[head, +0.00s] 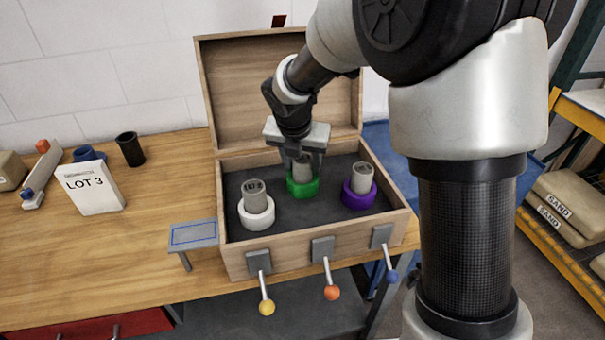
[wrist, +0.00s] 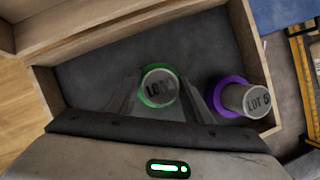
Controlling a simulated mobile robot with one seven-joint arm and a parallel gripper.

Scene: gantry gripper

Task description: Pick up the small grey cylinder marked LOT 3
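Three small grey cylinders stand upright in coloured rings inside the open wooden box (head: 330,245). The middle cylinder (head: 303,171) is in the green ring (head: 302,189); in the wrist view its top (wrist: 158,86) starts "LO", the number unclear. The left cylinder (head: 254,197) is in a white ring (head: 257,217), its number too small to read. The right cylinder (head: 361,179) is in a purple ring (head: 359,197) and reads LOT 6 in the wrist view (wrist: 255,100). My gripper (head: 304,165) points down with open fingers on either side of the middle cylinder.
A white card (head: 95,190) marked LOT 3 stands on the bench at left, near dark cups (head: 130,150). A small grey stand (head: 193,234) is beside the box. Levers with yellow (head: 267,307), orange (head: 332,293) and blue (head: 392,277) knobs line its front. The raised lid (head: 240,90) is behind.

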